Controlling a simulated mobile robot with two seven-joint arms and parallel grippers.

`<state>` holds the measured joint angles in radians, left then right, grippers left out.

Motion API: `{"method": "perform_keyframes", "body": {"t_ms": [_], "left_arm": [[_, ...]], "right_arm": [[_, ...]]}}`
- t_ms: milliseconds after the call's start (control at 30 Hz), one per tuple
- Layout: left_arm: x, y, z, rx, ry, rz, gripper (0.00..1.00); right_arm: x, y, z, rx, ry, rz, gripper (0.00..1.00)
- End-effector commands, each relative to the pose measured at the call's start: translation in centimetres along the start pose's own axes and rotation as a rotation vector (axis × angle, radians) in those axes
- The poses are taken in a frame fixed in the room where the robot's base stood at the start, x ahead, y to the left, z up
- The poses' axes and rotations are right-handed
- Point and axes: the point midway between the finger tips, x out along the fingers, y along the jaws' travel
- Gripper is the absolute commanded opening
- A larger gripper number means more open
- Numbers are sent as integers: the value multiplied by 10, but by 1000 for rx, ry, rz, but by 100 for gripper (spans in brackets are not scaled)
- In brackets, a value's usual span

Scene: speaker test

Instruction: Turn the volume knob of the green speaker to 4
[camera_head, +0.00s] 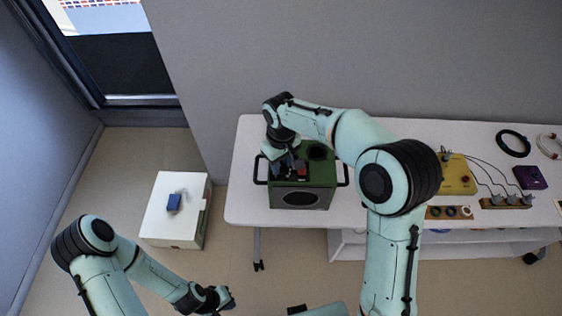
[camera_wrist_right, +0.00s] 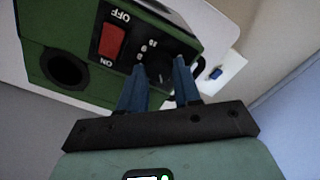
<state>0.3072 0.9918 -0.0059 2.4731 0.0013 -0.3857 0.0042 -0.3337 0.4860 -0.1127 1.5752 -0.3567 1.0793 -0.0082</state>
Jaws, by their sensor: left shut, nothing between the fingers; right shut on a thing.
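The green speaker (camera_head: 302,197) stands near the left end of the white table, and its green casing fills the upper left of the right wrist view (camera_wrist_right: 40,48). Its top panel carries a red ON/OFF switch (camera_wrist_right: 113,40) and a dark volume knob (camera_wrist_right: 158,72) with small white marks beside it. My right gripper (camera_wrist_right: 162,80) reaches down to the panel with its blue fingers shut on the knob. The fingers hide part of the knob and its scale, so I cannot read its setting. My left gripper (camera_head: 230,300) is shut and empty, low over the floor, away from the speaker.
On the white table (camera_head: 245,200), right of the speaker, are a yellow box (camera_head: 458,176) with cables, a purple box (camera_head: 530,177) and a black cable ring (camera_head: 512,143). A low white cabinet (camera_head: 165,225) with a blue item (camera_head: 174,203) stands left of the table.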

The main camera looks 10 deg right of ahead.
Motion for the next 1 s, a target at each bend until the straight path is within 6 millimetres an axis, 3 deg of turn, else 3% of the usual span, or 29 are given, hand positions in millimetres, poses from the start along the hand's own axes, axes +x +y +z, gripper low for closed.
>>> {"method": "perform_keyframes", "body": {"t_ms": [400, 933, 967, 1000], "left_arm": [[0, 0, 0, 0, 0, 0, 0], [0, 0, 0, 0, 0, 0, 0], [0, 0, 0, 0, 0, 0, 0], [0, 0, 0, 0, 0, 0, 0]], "right_arm": [[0, 0, 0, 178, 1, 0, 2], [0, 0, 0, 200, 1, 0, 2], [0, 0, 0, 200, 1, 0, 39], [0, 0, 0, 200, 1, 0, 52]]}}
